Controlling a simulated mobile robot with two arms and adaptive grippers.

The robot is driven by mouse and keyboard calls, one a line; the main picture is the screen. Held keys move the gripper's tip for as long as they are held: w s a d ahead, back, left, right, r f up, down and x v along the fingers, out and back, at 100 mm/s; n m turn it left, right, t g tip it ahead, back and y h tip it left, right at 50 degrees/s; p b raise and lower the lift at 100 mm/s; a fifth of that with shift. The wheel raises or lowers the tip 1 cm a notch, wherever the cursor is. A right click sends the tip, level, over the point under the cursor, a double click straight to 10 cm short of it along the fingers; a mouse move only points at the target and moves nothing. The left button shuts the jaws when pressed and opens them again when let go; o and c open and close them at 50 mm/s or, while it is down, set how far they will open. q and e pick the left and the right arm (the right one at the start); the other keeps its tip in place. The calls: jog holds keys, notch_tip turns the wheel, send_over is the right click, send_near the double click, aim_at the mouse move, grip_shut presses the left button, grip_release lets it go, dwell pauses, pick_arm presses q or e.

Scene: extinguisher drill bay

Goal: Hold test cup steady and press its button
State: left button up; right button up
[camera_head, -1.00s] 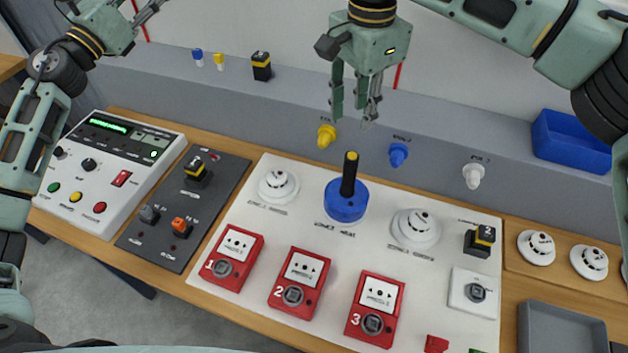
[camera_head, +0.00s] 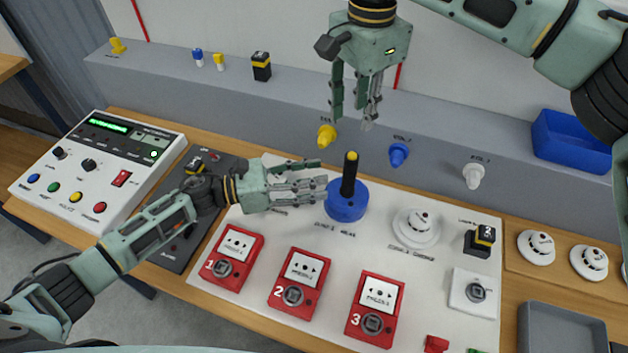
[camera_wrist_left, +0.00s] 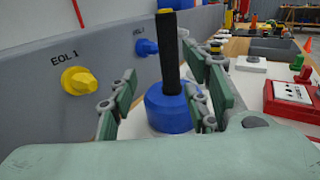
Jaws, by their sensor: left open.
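The test cup (camera_head: 346,204) is a blue round base with an upright black handle (camera_head: 348,178) and a yellow button (camera_head: 351,156) on top. It stands on the white panel between two detector spots. My left gripper (camera_head: 320,177) is open and low, just left of the cup, with its fingers pointing at it. In the left wrist view, the blue cup (camera_wrist_left: 166,112) and black handle (camera_wrist_left: 168,55) appear between the spread fingers; contact cannot be told. My right gripper (camera_head: 354,118) hangs above and behind the cup, fingers down, apart and empty.
Red call points, such as number 2 (camera_head: 300,283), line the front of the white panel (camera_head: 340,250). A white detector (camera_head: 416,227) is right of the cup. Yellow (camera_head: 326,137) and blue (camera_head: 398,154) knobs stick out of the grey ledge behind. The left forearm crosses the dark grey panel.

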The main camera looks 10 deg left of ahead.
aim_at(349, 178)
pick_arm(q)
jog(key=shift+g, duration=0.3)
jog(key=x, duration=0.5)
jog(key=s+x, duration=0.1)
jog(key=x, duration=0.2)
jog(key=shift+d+f, duration=0.2)
jog(key=shift+d, duration=0.1)
jog(key=shift+c, duration=0.5)
grip_shut()
pick_arm(e)
grip_shut()
dwell(0.7)
